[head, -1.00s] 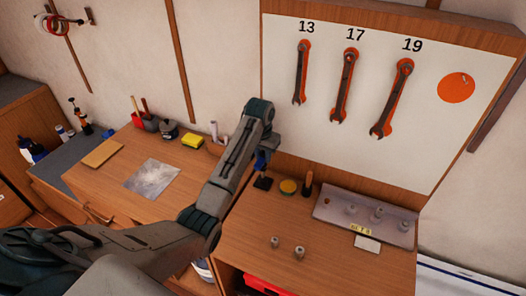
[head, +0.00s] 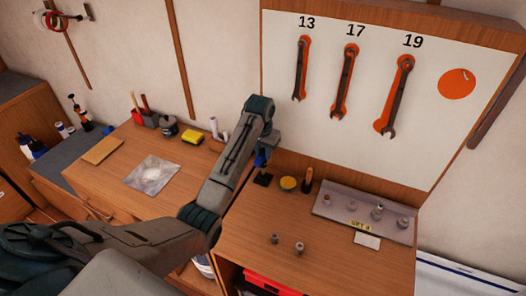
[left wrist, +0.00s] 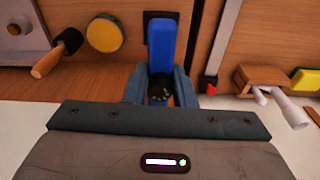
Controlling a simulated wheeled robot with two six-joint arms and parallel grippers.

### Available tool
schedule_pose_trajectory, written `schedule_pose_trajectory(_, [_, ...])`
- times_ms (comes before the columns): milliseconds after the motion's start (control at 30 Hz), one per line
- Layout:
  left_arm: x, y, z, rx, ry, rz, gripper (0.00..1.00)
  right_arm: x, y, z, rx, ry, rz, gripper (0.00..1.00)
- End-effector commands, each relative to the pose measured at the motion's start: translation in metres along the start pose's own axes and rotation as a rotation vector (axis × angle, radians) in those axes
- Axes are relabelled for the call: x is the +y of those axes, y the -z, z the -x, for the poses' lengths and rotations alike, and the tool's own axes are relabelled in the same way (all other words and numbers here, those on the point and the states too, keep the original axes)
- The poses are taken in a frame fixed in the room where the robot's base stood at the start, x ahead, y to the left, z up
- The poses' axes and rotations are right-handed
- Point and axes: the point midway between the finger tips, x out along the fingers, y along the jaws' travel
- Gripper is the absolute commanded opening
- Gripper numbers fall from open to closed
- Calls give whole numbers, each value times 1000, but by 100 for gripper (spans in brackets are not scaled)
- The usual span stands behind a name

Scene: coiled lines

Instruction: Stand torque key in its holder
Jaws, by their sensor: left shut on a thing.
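The torque key is the blue-handled tool (left wrist: 161,48) between the jaws of my left gripper (left wrist: 158,88) in the left wrist view. The gripper is shut on it. In the head view the left gripper (head: 264,146) points down over the back of the bench, and a bit of the blue key (head: 261,160) shows below it. A small black base (head: 263,179), which looks like the holder, is on the bench right under the key. I cannot tell whether the key touches it or is seated in it. My right gripper is not in view.
A yellow round tin (head: 288,184) and a wooden-handled tool (head: 307,180) stand close to the right. A grey tray with several sockets (head: 336,207) is farther right. Two loose sockets (head: 299,247) stand in front. Wrenches hang on the white board (head: 440,140) behind.

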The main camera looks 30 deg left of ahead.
Motion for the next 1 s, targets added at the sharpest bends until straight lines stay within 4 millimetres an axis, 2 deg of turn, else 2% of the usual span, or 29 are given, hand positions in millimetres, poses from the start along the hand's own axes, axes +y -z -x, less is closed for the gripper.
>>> schedule_pose_trajectory(933, [0, -2, -17, 1, 0, 0, 0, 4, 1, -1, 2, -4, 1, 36])
schedule_pose_trajectory(967, [0, -2, -17, 1, 0, 0, 25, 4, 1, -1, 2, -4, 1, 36])
schedule_pose_trajectory(1000, [0, -2, -17, 1, 0, 0, 33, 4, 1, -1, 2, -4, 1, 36])
